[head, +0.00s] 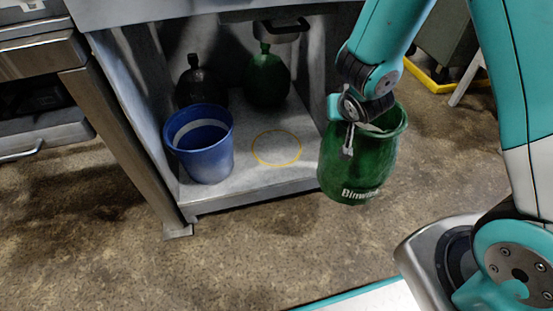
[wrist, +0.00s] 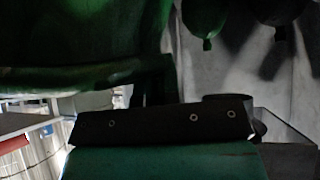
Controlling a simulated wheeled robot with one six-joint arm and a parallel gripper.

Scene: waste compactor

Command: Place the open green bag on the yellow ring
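The open green bag (head: 355,165) with white lettering hangs upright from my gripper (head: 348,145), in front of the cabinet's right side. My gripper is at the bag's left rim and appears shut on it; the fingertips are partly hidden by the bag's edge. In the wrist view the bag (wrist: 80,45) fills the upper left, dark and close. The yellow ring (head: 277,162) is a thin outline on the cabinet's light floor, to the left of the bag. Nothing stands on the ring.
A blue bin (head: 203,145) stands left of the ring. Behind are a tied green bag (head: 267,78) and a tied black bag (head: 202,82). The cabinet's left post (head: 135,140) and raised floor edge (head: 255,194) bound the opening. A metal part (head: 277,32) hangs above.

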